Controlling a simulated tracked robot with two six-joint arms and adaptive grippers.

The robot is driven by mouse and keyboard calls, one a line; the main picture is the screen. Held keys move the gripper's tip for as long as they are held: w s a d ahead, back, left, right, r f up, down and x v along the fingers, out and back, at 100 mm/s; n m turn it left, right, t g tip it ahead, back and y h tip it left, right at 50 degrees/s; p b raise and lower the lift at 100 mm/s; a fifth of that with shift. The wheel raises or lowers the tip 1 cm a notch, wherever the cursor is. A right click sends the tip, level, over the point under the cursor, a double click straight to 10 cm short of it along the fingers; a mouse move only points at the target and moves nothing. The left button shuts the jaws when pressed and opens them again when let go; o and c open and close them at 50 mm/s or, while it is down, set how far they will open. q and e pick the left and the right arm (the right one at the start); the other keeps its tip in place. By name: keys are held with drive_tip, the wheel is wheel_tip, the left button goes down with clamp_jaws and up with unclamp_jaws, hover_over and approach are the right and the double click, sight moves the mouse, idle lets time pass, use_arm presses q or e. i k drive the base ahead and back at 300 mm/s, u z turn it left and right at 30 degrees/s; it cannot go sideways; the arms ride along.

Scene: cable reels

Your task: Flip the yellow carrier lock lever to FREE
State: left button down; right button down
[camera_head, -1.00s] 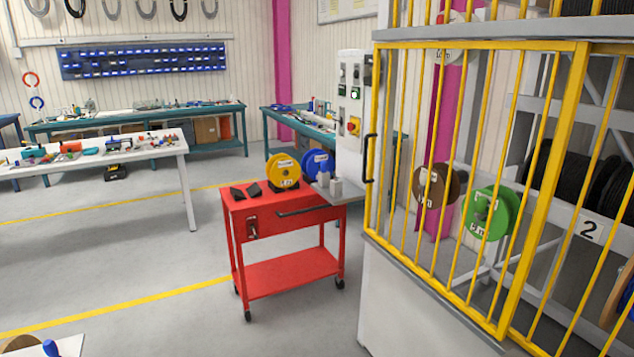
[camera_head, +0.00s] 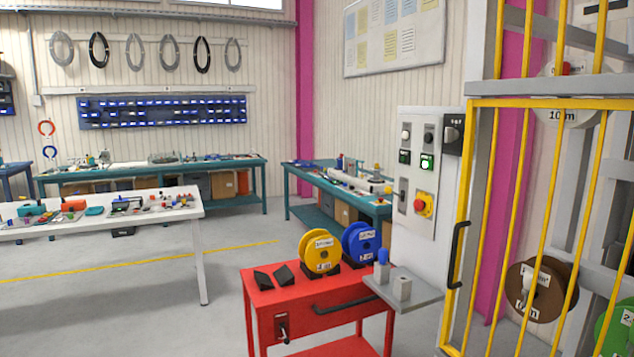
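I cannot make out a yellow carrier lock lever in the head view. Neither of my grippers is in view.
The cart bears a yellow reel (camera_head: 320,252) and a blue reel (camera_head: 361,244). A grey shelf (camera_head: 405,290) juts from the control box. A yellow barred gate (camera_head: 463,200) with a black handle closes off the right side. Open floor (camera_head: 130,310) lies left of the cart.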

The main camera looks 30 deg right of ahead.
sight(387, 189)
drive_tip(key=u, duration=0.1)
drive_tip(key=i, duration=1.35)
drive_tip(key=z, duration=0.6)
drive_tip(key=i, duration=1.2)
drive_tip(key=z, duration=0.95)
drive_tip(key=i, duration=0.3)
drive_tip(key=z, duration=0.2)
